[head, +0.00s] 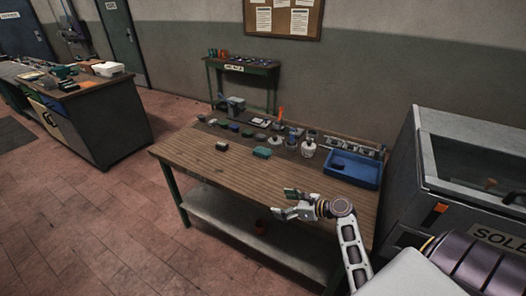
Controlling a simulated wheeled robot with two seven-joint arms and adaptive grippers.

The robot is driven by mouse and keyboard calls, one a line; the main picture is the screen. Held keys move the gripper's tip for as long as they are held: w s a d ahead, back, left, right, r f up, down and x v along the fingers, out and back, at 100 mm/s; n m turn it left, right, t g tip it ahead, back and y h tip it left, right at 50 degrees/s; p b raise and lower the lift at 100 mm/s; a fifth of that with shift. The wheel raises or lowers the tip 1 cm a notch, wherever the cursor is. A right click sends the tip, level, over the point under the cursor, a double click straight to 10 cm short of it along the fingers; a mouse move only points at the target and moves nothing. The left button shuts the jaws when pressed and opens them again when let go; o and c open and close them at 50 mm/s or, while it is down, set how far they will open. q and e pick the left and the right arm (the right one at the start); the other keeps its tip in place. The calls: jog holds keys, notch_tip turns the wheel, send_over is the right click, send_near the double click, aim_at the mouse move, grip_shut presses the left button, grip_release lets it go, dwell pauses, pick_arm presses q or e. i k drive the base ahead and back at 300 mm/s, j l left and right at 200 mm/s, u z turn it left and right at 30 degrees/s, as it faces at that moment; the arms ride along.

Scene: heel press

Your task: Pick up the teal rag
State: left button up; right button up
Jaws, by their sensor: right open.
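A small teal item (262,152), which looks like the folded teal rag, lies on the wooden workbench (215,169) near its middle. My right gripper (284,203) is open and empty over the front edge of the bench. It is nearer to me than the teal item, slightly to its right, and clearly apart from it. Its fingers point left in the picture. My left gripper is not in view.
A blue bin (372,183) with a dark item inside stands on the bench's right. A small dark block (221,146) lies left of the teal item. Bottles (308,149) and several small items line the back. A grey machine (460,133) stands at right.

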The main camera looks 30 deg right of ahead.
aim_at(262, 152)
jog(key=i+l, duration=0.95)
jog(key=l, duration=0.1)
